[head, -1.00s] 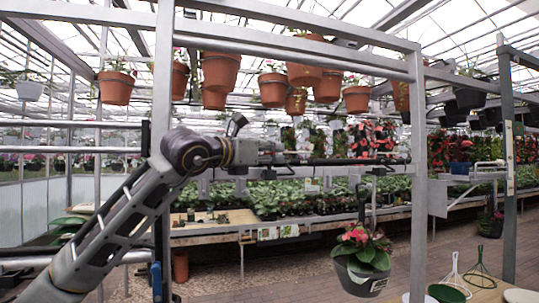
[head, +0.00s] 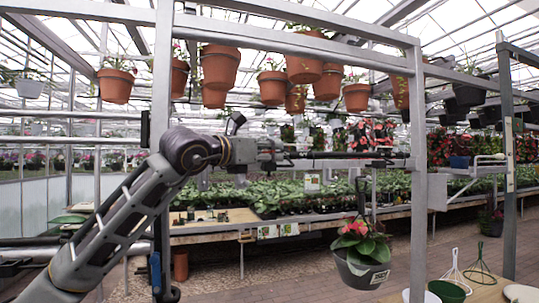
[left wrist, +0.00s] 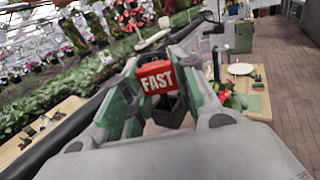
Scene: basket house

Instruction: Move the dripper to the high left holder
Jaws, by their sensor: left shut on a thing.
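My left gripper (head: 283,157) reaches in from the left in the head view, level with a long dark horizontal bar (head: 350,155). In the left wrist view its green-lined fingers are shut on a red block marked "FAST" (left wrist: 157,78), apparently the dripper, with a dark part below it. The dripper is too small to make out in the head view. I cannot tell which fitting is the high left holder. A dark pot (head: 361,272) with a red-flowered plant hangs below the bar, to the right of the gripper. My right gripper is out of view.
A grey metal frame post (head: 418,190) stands right of the bar. Terracotta pots (head: 218,68) hang overhead. A wooden table (head: 485,289) at lower right holds wire stands (head: 480,268). A plant bench (head: 210,230) stands behind.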

